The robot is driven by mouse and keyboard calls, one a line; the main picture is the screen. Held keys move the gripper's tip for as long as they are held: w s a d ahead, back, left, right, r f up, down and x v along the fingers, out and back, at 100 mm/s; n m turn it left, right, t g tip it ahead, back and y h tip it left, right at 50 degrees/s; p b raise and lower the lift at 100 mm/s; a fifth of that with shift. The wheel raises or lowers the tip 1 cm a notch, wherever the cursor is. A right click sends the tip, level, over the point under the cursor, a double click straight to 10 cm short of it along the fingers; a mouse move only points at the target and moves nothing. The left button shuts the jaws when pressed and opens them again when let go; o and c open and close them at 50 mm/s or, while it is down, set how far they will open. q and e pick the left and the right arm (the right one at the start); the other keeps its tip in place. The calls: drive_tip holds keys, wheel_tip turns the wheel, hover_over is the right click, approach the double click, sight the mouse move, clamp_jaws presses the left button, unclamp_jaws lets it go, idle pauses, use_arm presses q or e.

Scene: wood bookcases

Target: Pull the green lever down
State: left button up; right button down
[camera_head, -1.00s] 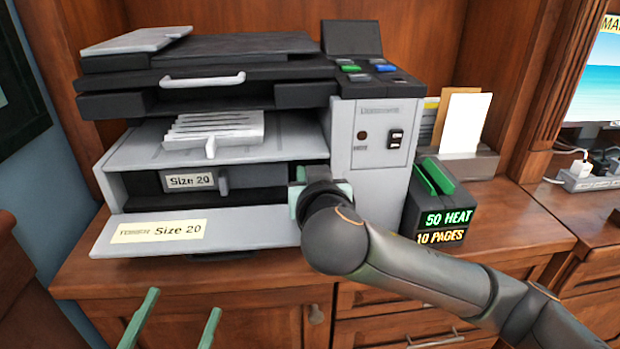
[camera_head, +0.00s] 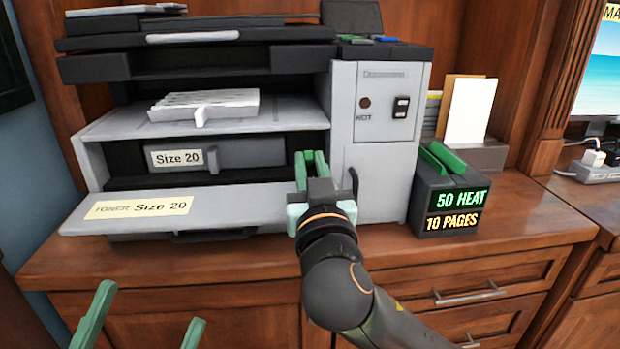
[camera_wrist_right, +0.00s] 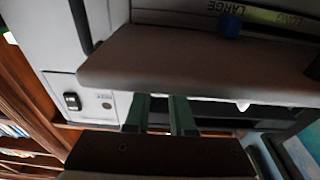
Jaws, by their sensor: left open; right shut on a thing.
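My right gripper (camera_head: 313,168) is in front of the grey machine (camera_head: 378,140), at the right end of its lower opening. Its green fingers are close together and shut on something. What lies between them cannot be made out; the wrist view shows the fingers (camera_wrist_right: 159,115) with a narrow gap below a grey panel. No green lever shows clearly on the machine front. Green bar-like parts (camera_head: 446,157) sit on top of the small dark box (camera_head: 430,205) to the right, apart from the gripper. My left gripper (camera_head: 148,312) is open and empty at the lower left.
A front tray (camera_head: 250,208) labelled Size 20 sticks out to the left of my right gripper. Above it are a Size 20 drawer (camera_head: 245,156) and a paper stack (camera_head: 225,105). A card holder (camera_head: 480,154) stands at the right. The wooden counter (camera_head: 500,232) in front is largely clear.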

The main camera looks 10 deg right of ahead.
use_arm(q)
drive_tip(key=shift+d+f+m+g+b, duration=0.15)
drive_tip(key=shift+f+b, duration=0.2)
drive_tip(key=shift+f, duration=0.25)
drive_tip(key=shift+d+f+m+g+b, duration=0.15)
drive_tip(key=shift+f+b, duration=0.15)
drive_tip(key=shift+f, duration=0.3)
use_arm(e)
drive_tip(key=shift+s+f+t, duration=0.1)
drive_tip(key=shift+f+t, duration=0.2)
drive_tip(key=shift+t, duration=0.1)
use_arm(q)
drive_tip(key=shift+a, duration=0.1)
use_arm(e)
drive_tip(key=c, duration=0.8)
unclamp_jaws()
drive_tip(key=shift+o, duration=0.2)
